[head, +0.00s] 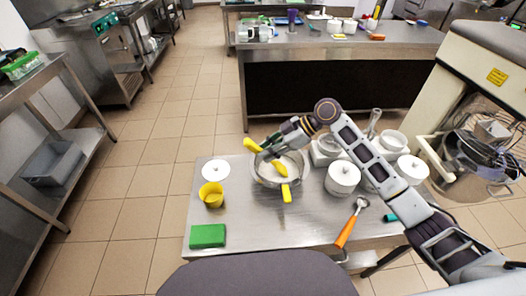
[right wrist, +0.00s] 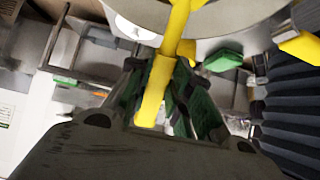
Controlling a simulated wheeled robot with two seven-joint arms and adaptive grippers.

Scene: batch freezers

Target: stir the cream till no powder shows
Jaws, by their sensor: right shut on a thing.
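A metal pan (head: 262,178) with a yellow handle (head: 286,192) stands on the steel table, and pale cream (head: 290,165) shows inside it. My right gripper (head: 262,146) is above the pan's back left rim, shut on a yellow-handled tool (head: 272,160) that slants down into the pan. In the right wrist view the yellow handle (right wrist: 157,85) lies between the green-padded fingers (right wrist: 165,95). The tool's lower end is hidden in the pan, and whether powder shows is too small to tell. My left gripper is not in view.
On the table are a yellow cup (head: 211,195), a green block (head: 208,236), a white lid (head: 216,172), a white lidded pot (head: 342,178) and an orange-handled scoop (head: 350,224). Bare steel (head: 262,228) lies in front of the pan. A large mixer stands at the right.

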